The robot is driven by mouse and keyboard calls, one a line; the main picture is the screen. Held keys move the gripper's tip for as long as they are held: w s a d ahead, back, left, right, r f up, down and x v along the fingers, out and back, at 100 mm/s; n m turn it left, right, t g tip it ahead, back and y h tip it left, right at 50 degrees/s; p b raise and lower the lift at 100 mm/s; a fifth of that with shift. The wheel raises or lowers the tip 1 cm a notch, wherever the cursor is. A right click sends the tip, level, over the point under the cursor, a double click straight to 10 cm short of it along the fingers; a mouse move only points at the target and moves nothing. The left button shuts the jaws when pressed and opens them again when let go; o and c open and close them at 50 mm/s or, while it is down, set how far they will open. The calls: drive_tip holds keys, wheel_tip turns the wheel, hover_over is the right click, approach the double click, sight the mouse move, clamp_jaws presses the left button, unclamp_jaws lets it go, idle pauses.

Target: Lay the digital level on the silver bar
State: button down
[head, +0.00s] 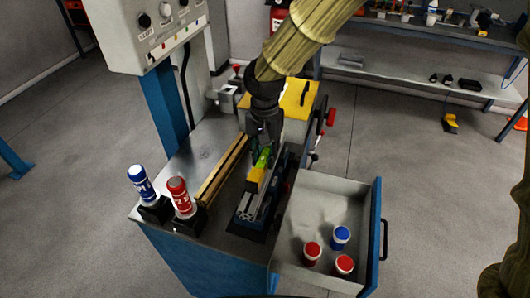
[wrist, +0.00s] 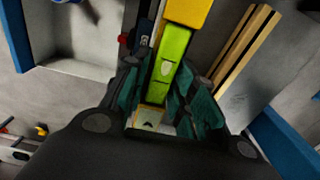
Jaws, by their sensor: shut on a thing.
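The digital level (head: 256,175) is a slim block, green in the middle and yellow at its near end. My gripper (head: 262,148) is shut on it, with the fingers on either side of the green part. In the wrist view the level (wrist: 170,55) runs lengthwise between the dark green finger pads of the gripper (wrist: 158,105). The silver bar (head: 246,208) lies in a dark fixture on the bench, below and in front of the level, roughly in line with it. The level hides part of the bar. I cannot tell whether they touch.
Two wooden strips (head: 222,170) lie left of the bar. A blue bottle (head: 142,184) and a red bottle (head: 179,195) stand in holders at the bench's left corner. An open drawer (head: 325,205) at right holds several red and blue capped containers. A yellow plate (head: 290,100) is behind.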

drive_tip(key=shift+s+f, duration=0.1)
idle(0.3)
drive_tip(key=c, duration=1.1)
unclamp_jaws()
wheel_tip(320, 180, up, 12)
